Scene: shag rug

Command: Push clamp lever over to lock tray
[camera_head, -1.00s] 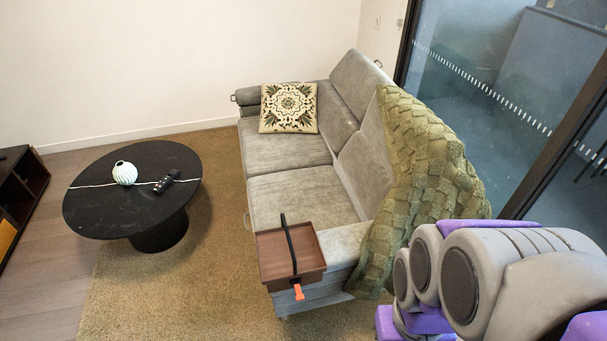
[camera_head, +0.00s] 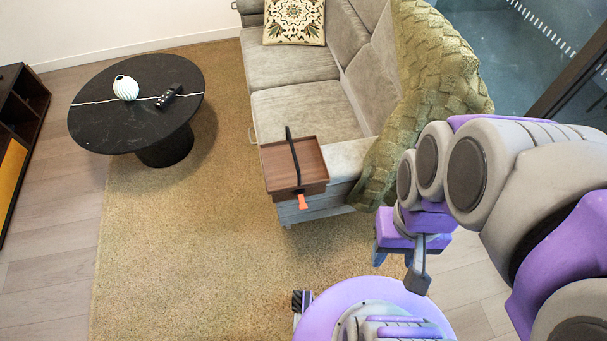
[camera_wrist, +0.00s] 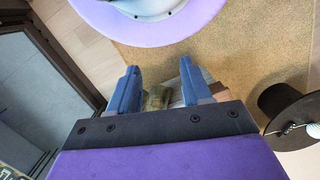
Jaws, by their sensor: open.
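A brown wooden tray (camera_head: 272,168) sits on the near arm of the grey sofa, with a black strap (camera_head: 293,155) across it. A small orange clamp lever (camera_head: 303,201) sticks out below the tray's near edge, at the strap's end. My gripper (camera_head: 395,257) hangs to the right of the tray and nearer to me, clear of the lever. In the wrist view my gripper (camera_wrist: 159,72) shows two blue fingers spread apart with nothing between their tips. Part of the brown tray (camera_wrist: 218,91) shows there beyond the right finger; the lever cannot be made out.
The grey sofa (camera_head: 300,105) carries an olive knitted blanket (camera_head: 435,70) on its right side and a patterned cushion (camera_head: 294,20). A black oval table (camera_head: 110,125) stands left. The rug (camera_head: 200,250) in front of the tray is open.

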